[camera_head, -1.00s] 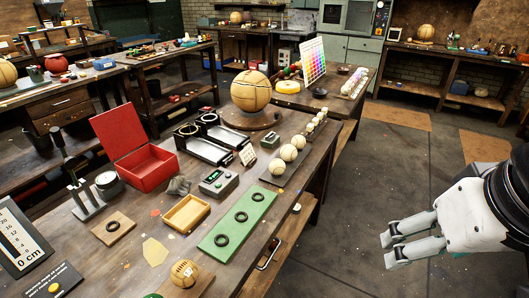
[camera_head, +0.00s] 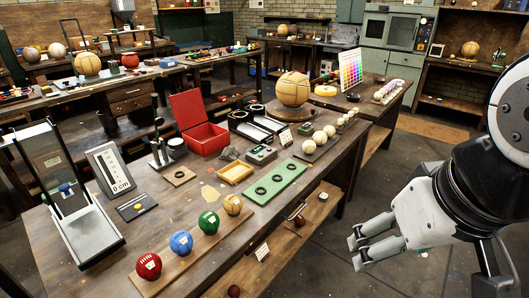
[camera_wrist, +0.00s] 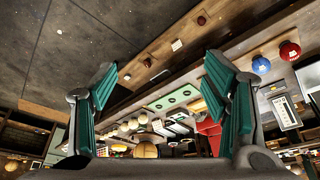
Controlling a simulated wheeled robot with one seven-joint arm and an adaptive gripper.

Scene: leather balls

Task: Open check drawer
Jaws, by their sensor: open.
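The workbench (camera_head: 110,238) fills the middle of the head view. A small dark handle (camera_head: 297,210) is on its front side below the top edge; I cannot tell for certain that it belongs to the check drawer or how far that drawer is out. Below the top is a wooden ledge or shelf (camera_head: 240,272) with a white label (camera_head: 262,251) and a dark red ball (camera_head: 300,220). My gripper (camera_head: 358,252) is open and empty, to the right of the bench front and apart from it. In the wrist view its teal-padded fingers (camera_wrist: 160,95) stand wide apart, with the bench seen upside down between them.
On the bench are red, blue and green balls (camera_head: 181,243), a green board with rings (camera_head: 277,185), a red open box (camera_head: 204,138) and a large ball on a stand (camera_head: 293,90). The floor right of the bench (camera_head: 325,265) is clear around my gripper.

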